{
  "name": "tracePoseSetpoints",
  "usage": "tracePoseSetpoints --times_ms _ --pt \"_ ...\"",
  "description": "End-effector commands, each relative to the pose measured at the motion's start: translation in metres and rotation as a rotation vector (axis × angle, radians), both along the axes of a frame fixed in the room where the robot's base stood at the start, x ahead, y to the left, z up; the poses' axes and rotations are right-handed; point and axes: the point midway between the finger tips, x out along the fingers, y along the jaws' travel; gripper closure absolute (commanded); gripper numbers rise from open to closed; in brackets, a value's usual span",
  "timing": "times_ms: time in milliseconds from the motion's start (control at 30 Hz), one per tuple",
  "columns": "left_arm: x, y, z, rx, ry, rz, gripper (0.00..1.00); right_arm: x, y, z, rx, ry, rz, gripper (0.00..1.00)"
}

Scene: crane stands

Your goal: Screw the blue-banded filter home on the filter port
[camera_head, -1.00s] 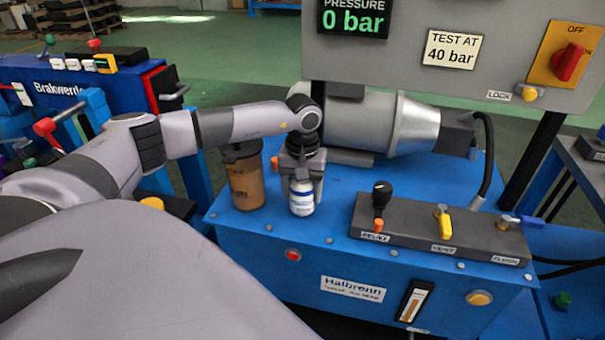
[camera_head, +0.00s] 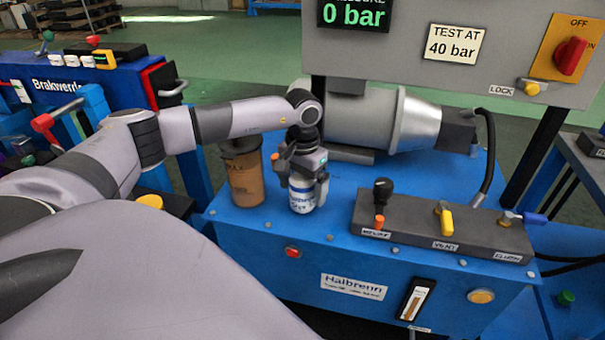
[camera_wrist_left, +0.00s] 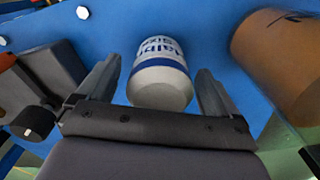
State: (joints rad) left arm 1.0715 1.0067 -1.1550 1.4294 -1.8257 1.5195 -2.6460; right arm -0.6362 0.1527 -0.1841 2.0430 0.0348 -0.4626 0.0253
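The blue-banded filter (camera_head: 302,194), a small white canister with blue lettering, stands on the blue bench top at the centre of the head view. It also shows in the left wrist view (camera_wrist_left: 160,75). The filter port is hidden beneath it, so I cannot tell how far down it sits. My left gripper (camera_head: 306,178) reaches down around the filter from above. In the left wrist view its fingers (camera_wrist_left: 157,95) stand on either side of the filter, with visible gaps, so it is open. My right gripper is not in view.
A brown canister (camera_head: 244,175) stands close left of the filter and shows in the left wrist view (camera_wrist_left: 285,60). A dark valve block (camera_head: 440,231) with levers is to the right. A grey motor housing (camera_head: 365,118) lies behind. The panel display (camera_head: 354,14) reads 0 bar.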

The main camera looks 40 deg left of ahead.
Motion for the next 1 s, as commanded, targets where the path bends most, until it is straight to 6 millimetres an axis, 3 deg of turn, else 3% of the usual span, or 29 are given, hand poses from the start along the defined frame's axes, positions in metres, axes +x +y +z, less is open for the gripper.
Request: tracePoseSetpoints --times_ms 100,133,467,800,1000 --pt "0.000 0.000 0.000 0.000 0.000 0.001 0.06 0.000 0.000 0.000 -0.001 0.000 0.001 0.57" --pt "-0.001 0.000 -0.001 0.001 0.002 0.001 0.15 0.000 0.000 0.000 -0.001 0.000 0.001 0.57" --pt "0.000 0.000 0.000 0.000 0.001 0.022 0.15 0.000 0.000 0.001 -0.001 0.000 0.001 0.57" --pt "0.000 -0.001 0.001 -0.001 0.001 0.365 0.15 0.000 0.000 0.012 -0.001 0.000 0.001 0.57" --pt "0.000 -0.001 0.000 0.000 0.001 0.460 0.15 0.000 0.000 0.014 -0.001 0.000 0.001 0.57"
